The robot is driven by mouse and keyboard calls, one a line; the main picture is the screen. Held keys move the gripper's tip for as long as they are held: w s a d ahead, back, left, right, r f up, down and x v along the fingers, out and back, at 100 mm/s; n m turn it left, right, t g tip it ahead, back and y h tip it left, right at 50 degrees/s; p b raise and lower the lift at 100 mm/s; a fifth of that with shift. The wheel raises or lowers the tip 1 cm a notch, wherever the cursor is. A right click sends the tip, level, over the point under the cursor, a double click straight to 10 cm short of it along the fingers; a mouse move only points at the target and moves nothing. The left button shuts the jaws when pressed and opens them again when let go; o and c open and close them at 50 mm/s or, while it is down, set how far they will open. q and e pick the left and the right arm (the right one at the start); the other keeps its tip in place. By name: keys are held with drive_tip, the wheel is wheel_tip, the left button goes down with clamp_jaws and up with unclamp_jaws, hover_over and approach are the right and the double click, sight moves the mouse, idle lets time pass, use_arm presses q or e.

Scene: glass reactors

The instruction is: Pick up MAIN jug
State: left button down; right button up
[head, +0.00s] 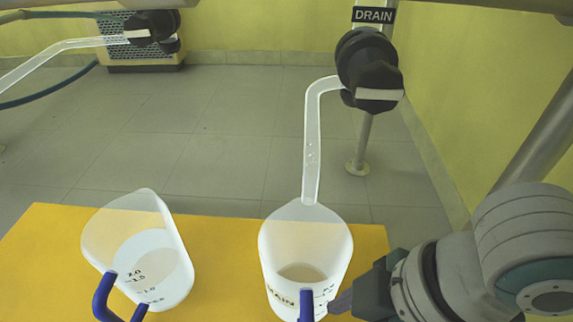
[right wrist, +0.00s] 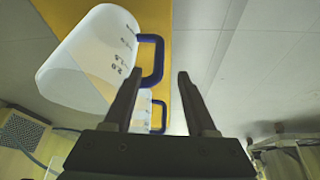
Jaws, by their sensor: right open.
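Two clear jugs with blue handles stand on a yellow surface in the head view. The right jug (head: 330,238) has a label ending in "AIN"; its first letters are hard to read. It holds a little liquid. The left jug (head: 178,240) shows volume marks and holds liquid. My right gripper (head: 340,302) is open, beside the right jug's handle (head: 306,306). In the right wrist view, the gripper (right wrist: 160,76) is empty; a large jug (right wrist: 95,60) is at the left, its blue handle (right wrist: 158,58) near the left finger. My left gripper is not in view.
A dark valve (head: 369,70) under a "DRAIN" sign (head: 374,15) has a clear tube (head: 312,140) running down to the right jug's mouth. Another valve (head: 150,27) with a tube is at the upper left. The yellow surface (head: 225,270) is bare between the jugs.

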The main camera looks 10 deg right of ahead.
drive_tip(key=b+x, duration=0.6)
drive_tip(key=x, duration=0.1)
drive_tip(key=b+x, duration=0.3)
drive_tip(key=x, duration=0.1)
drive_tip(key=shift+s+d+f, duration=0.1)
drive_tip(key=shift+d, duration=0.15)
clamp_jaws()
idle(1.2)
